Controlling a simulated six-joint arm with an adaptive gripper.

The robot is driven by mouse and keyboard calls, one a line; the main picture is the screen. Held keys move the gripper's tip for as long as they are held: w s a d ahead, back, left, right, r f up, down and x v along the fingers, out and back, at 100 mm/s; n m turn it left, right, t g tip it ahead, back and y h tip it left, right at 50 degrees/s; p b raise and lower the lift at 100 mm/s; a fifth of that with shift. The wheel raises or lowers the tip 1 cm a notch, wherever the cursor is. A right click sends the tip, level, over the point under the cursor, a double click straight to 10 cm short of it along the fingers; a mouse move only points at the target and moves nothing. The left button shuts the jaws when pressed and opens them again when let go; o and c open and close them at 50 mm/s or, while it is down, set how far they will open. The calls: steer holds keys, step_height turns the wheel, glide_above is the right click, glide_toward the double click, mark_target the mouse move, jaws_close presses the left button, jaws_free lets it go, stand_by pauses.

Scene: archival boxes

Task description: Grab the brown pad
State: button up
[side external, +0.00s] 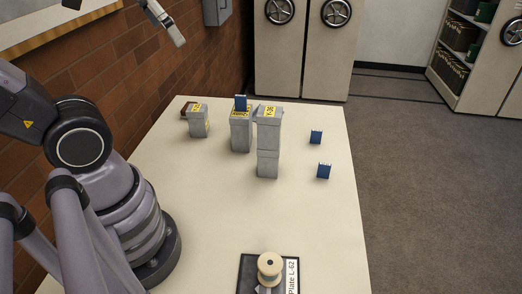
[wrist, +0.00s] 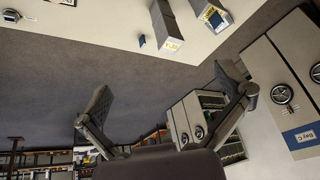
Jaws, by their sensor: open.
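A dark brown item (side external: 187,109), which looks like the brown pad, lies at the far left of the table in the side external view. I cannot make out the brown item in the wrist view. My gripper (wrist: 164,80) is open and empty in the wrist view, its two fingers spread wide. It is apart from the table and boxes, with floor and cabinets behind it.
A grey box (side external: 241,134) with a blue piece (side external: 240,103) on top stands beside a taller grey stack (side external: 268,160). Two small blue blocks (side external: 316,137) (side external: 323,171) are on the right. A spool (side external: 269,266) sits on a dark plate in front. The table's middle is clear.

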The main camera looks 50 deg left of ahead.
steer(key=w+a+r+m+g+y, duration=0.15)
steer(key=w+a, duration=0.25)
steer(key=w, duration=0.4)
steer(key=w+a+r+m+g+y, duration=0.1)
steer(key=w+a+g+y, duration=0.1)
steer(key=w+a, duration=0.45)
steer(key=w+a+f+m+g+y, duration=0.1)
steer(key=w+a+f+g, duration=0.1)
steer(key=w+a+f, duration=0.4)
steer(key=w+a+f+m+g+y, duration=0.15)
steer(key=w+a, duration=0.25)
steer(key=w, duration=0.4)
steer(key=w+a+f+m+g, duration=0.1)
steer(key=w+a+f+g, duration=0.15)
steer(key=a+f, duration=0.45)
steer(key=m+g+y, duration=0.3)
steer(key=g, duration=0.2)
glide_toward(186, 106)
steer(key=v, duration=0.4)
steer(key=shift+s+r, duration=0.2)
steer(key=shift+s+a+f, duration=0.1)
steer(key=shift+s+f, duration=0.15)
steer(key=x, duration=0.7)
steer(key=shift+a+f, duration=0.15)
steer(key=shift+a, duration=0.05)
steer(key=shift+x, duration=3.1)
steer(key=shift+w+a, duration=0.1)
steer(key=shift+w, duration=0.1)
steer(key=c, duration=1)
